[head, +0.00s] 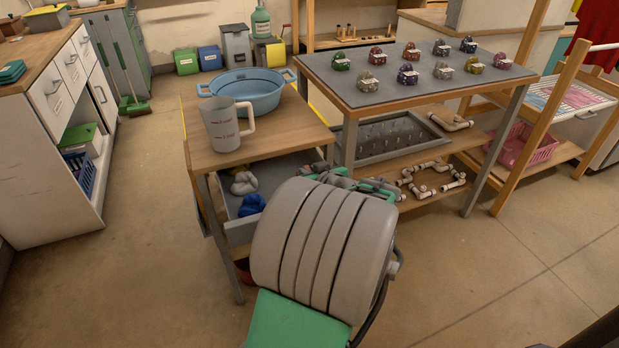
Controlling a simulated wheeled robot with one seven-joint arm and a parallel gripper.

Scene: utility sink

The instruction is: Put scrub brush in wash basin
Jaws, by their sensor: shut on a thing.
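The wash basin (262,103) is a round blue tub with side handles, standing upright on the small wooden table. My gripper (322,170) is partly visible beyond my large grey arm link, at the right end of an open grey drawer under that table. It is lower than the basin and apart from it, nearer to me. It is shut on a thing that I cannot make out. I cannot pick out the scrub brush anywhere; my arm hides part of the drawer.
A measuring jug (223,128) stands in front of the basin. The drawer (240,229) holds a grey cloth (244,183) and a blue cloth (251,205). The floor (125,250) at left is clear.

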